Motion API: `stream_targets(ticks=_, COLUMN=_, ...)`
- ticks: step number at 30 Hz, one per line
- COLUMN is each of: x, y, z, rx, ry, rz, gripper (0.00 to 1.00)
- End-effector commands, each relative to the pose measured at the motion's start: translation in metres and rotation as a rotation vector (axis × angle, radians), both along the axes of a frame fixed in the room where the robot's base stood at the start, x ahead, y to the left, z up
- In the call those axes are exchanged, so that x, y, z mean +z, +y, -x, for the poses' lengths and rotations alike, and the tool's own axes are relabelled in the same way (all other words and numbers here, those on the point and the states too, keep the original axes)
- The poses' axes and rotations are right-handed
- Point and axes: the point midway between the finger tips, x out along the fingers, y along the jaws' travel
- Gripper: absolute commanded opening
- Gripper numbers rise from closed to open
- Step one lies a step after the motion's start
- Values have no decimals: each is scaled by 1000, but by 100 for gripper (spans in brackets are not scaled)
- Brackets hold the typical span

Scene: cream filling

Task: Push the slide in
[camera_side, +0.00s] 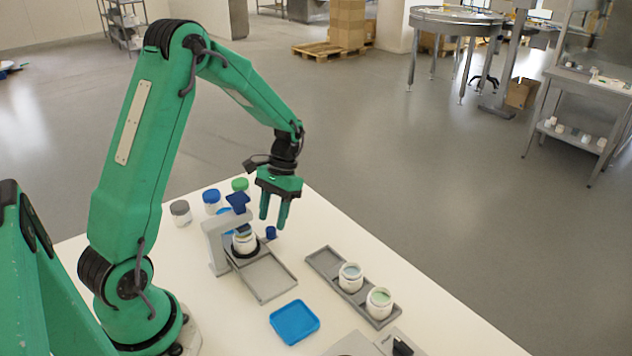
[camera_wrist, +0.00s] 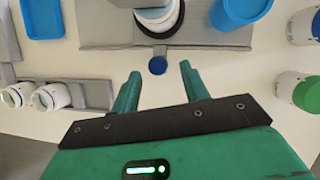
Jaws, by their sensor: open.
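The grey filling station (camera_side: 216,245) stands on the white table with a blue part (camera_side: 238,202) on top. A white jar (camera_side: 244,243) sits in a black ring (camera_side: 269,233) beneath its head; the jar also shows in the wrist view (camera_wrist: 160,18). A small blue knob (camera_side: 271,232), which looks like the slide's handle, sticks out beside the jar from the grey plate. My gripper (camera_side: 273,222) is open and empty, pointing down near the knob. In the wrist view the knob (camera_wrist: 157,65) appears between my fingertips (camera_wrist: 158,70), with gaps on both sides; I cannot tell contact in height.
A grey rack (camera_side: 325,262) holds two open jars at right. A blue tray (camera_side: 295,322) lies in front. Lidded jars, grey (camera_side: 180,212), blue (camera_side: 212,201) and green (camera_side: 240,185), stand behind the station. A grey device (camera_side: 358,345) is at the front edge.

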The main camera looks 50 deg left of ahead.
Motion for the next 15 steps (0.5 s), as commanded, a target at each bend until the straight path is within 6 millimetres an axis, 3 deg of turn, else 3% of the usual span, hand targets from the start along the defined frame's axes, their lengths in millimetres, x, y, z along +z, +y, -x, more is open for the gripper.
stream_targets(ticks=9, x=38, y=6, z=-15, rx=1, ry=-2, rz=-1, gripper=45)
stream_targets(ticks=15, x=49, y=8, z=-19, rx=1, ry=-1, rz=0, gripper=45)
